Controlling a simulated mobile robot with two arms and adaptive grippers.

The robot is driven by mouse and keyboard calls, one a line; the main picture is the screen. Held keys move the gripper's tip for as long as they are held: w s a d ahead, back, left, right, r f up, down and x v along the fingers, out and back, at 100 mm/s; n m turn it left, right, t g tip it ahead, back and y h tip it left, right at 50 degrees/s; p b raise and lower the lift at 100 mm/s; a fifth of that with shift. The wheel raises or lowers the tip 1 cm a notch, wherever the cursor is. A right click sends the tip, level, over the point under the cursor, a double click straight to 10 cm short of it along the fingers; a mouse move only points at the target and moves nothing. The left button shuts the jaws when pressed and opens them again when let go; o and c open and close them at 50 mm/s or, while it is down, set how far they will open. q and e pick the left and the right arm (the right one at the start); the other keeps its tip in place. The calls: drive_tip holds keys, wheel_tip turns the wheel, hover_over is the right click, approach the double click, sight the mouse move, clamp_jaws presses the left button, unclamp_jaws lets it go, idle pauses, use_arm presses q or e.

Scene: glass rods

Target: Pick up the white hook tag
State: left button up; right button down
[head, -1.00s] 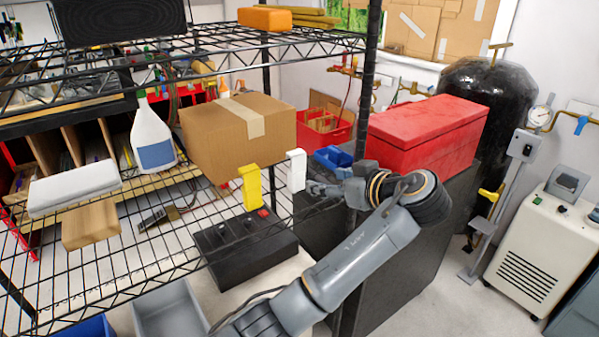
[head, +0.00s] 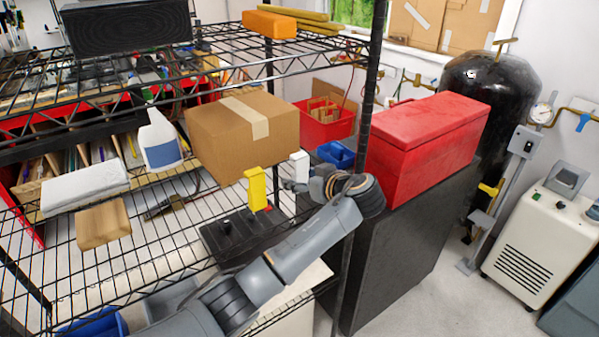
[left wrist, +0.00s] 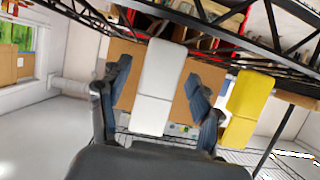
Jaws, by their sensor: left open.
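The white hook tag (head: 299,163) hangs upright at the front edge of the wire shelf, just right of the yellow hook tag (head: 257,187). My left gripper (head: 293,186) is at the white tag's lower part in the head view. In the left wrist view the white tag (left wrist: 158,90) lies between the two spread fingers of my left gripper (left wrist: 157,76), with a visible gap on each side. The yellow tag (left wrist: 247,105) is outside the right finger there. The fingers partly hide the cardboard box behind. My right gripper is not in view.
A cardboard box (head: 225,145) stands on the wire shelf behind the tags. A black shelf post (head: 366,90) rises close to my left forearm. A red toolbox (head: 420,150) sits on a dark cabinet (head: 400,250) to the right. A black switch box (head: 235,235) is below the yellow tag.

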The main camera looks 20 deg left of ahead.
use_arm(q)
drive_tip(key=shift+d, duration=0.15)
drive_tip(key=shift+c, duration=1.1)
drive_tip(key=c, duration=0.9)
drive_tip(key=shift+r, duration=0.15)
